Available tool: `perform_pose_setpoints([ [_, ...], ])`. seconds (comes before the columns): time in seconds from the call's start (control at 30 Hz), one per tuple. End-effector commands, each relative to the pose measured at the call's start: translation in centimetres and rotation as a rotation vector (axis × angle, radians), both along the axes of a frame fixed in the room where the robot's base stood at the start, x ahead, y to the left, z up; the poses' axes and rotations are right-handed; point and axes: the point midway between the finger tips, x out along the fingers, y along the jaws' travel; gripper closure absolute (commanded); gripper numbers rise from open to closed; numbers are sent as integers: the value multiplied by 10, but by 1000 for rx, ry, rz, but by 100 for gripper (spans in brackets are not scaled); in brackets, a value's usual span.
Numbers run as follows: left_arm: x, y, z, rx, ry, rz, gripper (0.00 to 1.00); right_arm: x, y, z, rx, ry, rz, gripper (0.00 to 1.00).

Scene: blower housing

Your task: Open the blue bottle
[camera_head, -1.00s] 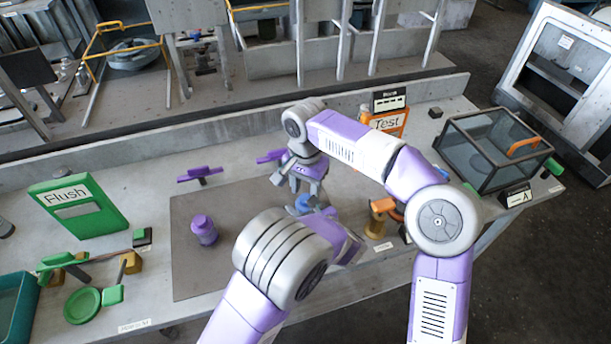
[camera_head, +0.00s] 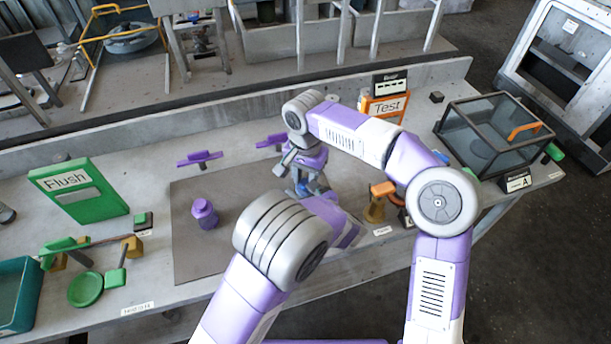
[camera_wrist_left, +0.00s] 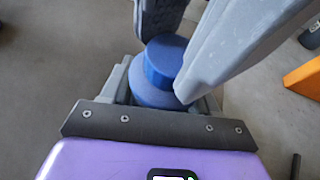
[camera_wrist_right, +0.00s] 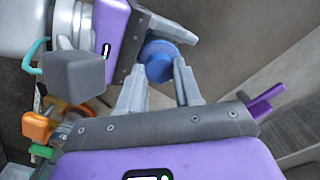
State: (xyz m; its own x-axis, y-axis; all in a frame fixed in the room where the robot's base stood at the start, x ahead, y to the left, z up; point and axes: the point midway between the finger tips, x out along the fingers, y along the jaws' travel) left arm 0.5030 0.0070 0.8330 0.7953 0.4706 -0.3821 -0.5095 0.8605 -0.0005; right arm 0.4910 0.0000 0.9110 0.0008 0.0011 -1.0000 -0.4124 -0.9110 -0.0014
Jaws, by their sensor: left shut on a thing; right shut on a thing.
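The blue bottle (camera_wrist_left: 150,92) is between my two grippers, above the work mat. Its round blue cap (camera_wrist_left: 166,57) shows in the left wrist view and again in the right wrist view (camera_wrist_right: 160,58). My left gripper (camera_wrist_left: 160,98) is shut on the bottle's body. My right gripper (camera_wrist_right: 161,78) is shut on the cap, one finger on each side. In the head view only a bit of blue shows below my right gripper (camera_head: 302,180); my left forearm and wrist hide most of the bottle. I cannot tell whether the cap is loose.
A purple bottle (camera_head: 204,214) stands on the grey mat (camera_head: 215,262). Purple holders (camera_head: 200,158) are behind it. A green Flush box (camera_head: 80,193) and green dish (camera_head: 86,289) are left.

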Motion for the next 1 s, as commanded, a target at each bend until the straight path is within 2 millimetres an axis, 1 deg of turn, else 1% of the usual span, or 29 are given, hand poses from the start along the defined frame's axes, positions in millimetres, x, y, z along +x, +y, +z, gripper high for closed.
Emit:
perform_pose_setpoints([
  [0.17, 0, 0, 0, 0, -1, 0, 100, 0, 0, 1, -1, 0, 255, 100],
  [0.6, 0, 0, 0, 0, -1, 1, 100, 0, 0, 1, 0, 1, 1070, 100],
  [0.7, 0, 0, 0, 0, -1, 1, 100, -1, 0, 1, 0, 0, 1233, 100],
  [0.83, 0, 0, 0, 0, -1, 1, 100, -1, 0, 1, 0, 0, 1378, 100],
  [1.0, 0, 1, 0, 0, -1, 1, 100, -1, 0, 1, -1, 1, 1441, 100],
])
